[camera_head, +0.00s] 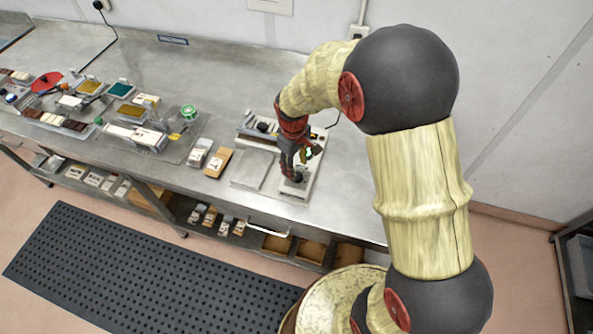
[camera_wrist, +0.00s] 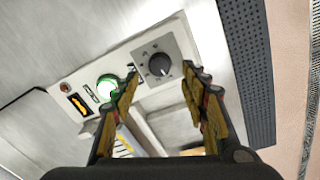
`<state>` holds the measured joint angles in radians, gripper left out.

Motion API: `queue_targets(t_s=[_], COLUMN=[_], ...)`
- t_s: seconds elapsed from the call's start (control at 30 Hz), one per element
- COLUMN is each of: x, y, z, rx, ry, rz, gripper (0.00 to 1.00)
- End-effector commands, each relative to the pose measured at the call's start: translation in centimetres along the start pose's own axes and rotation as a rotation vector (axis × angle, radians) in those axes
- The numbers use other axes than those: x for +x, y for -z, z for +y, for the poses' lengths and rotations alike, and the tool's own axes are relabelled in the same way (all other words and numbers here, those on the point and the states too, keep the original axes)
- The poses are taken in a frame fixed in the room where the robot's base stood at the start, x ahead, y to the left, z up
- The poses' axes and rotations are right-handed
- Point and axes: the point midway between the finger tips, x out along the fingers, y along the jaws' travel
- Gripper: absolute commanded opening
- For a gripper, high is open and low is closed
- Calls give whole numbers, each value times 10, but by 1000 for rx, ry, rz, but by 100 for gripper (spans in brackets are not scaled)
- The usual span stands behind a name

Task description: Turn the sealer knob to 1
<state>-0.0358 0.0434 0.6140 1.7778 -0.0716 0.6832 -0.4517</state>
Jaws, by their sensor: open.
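The sealer's dark round knob (camera_wrist: 159,64) sits on a grey square dial plate (camera_wrist: 176,50) on the pale panel, in the wrist view. A light pointer mark shows on it, but its number is too small to read. My gripper (camera_wrist: 164,75) is open, with one finger on each side of the knob in this view. I cannot tell whether the fingers touch it. In the head view my gripper (camera_head: 304,157) points down over the front end of the sealer (camera_head: 301,192), and the knob there is largely hidden or too small to make out.
Boxes (camera_head: 218,162) and several trays of goods stand left on the steel bench (camera_head: 262,92). A black perforated mat (camera_head: 150,270) lies on the floor. The bench right of the sealer is clear.

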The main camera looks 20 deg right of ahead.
Motion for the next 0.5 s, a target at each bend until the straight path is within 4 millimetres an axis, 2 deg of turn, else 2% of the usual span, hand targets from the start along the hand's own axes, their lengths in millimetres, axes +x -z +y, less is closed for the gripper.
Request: queue_targets(t_s=[0.03, 0.2, 0.33, 0.5], x=[-12, -45, -62, -73], y=[1, 1, 1, 0], z=[1, 0, 0, 0], rx=[0, 0, 0, 0], ry=[-3, -2, -2, 0], rz=[5, 3, 3, 1], gripper=[44, 44, 44, 44])
